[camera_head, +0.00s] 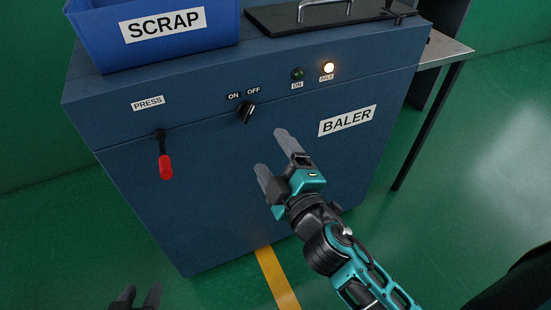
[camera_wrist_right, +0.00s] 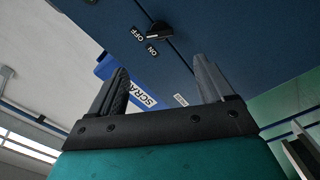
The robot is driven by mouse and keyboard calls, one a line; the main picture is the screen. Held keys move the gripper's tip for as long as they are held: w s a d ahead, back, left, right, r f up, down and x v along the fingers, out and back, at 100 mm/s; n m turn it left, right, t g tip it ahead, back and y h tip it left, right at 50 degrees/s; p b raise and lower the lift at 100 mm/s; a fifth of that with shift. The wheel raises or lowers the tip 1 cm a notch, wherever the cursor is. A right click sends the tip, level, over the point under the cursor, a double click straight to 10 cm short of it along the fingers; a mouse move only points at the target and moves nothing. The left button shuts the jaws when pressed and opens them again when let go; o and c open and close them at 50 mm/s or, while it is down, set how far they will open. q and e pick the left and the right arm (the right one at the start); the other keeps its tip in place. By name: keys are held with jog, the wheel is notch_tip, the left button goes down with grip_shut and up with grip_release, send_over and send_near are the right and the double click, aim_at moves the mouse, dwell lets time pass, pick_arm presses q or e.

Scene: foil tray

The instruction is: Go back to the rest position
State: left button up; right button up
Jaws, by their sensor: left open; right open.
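My right gripper (camera_head: 270,150) is open and empty in front of the blue baler's (camera_head: 220,190) front face, below the black knob (camera_head: 246,112). In the right wrist view its two fingers (camera_wrist_right: 160,88) stand wide apart with nothing between them, and the knob (camera_wrist_right: 158,30) shows beyond them, apart from the fingers. The knob sits under the ON and OFF labels; its exact setting is hard to tell. My left gripper (camera_head: 138,296) is at the bottom edge of the head view, open and empty, with only its fingertips showing.
A lever with a red handle (camera_head: 165,167) hangs down under the PRESS label. The BALE lamp (camera_head: 329,67) glows; the green ON lamp (camera_head: 297,73) looks dark. A blue SCRAP bin (camera_head: 155,50) and a dark handled lid (camera_head: 335,14) are on top. A table (camera_head: 445,50) stands at right.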

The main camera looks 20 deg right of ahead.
jog(key=shift+s, duration=0.15)
dwell(0.4)
jog(key=s+f+m+g+y, duration=0.1)
jog(key=s+f+m+g, duration=0.35)
jog(key=f, duration=0.35)
jog(key=s+f+m+g+y, duration=0.1)
jog(key=s+f+m+g, duration=0.3)
jog(key=f, duration=0.3)
pick_arm(q)
jog(key=s+a+r+y+p, duration=0.1)
jog(key=a+r+p, duration=0.2)
jog(key=r+p, duration=0.5)
jog(key=p, duration=0.5)
jog(key=shift+s+r, duration=0.25)
jog(key=shift+r, duration=0.15)
pick_arm(e)
notch_tip(320, 180, up, 8)
jog(key=s+d+m+t, duration=0.1)
jog(key=s, duration=0.1)
jog(key=shift+d+h, duration=0.3)
jog(key=shift+d, duration=0.1)
jog(key=shift+m, duration=0.25)
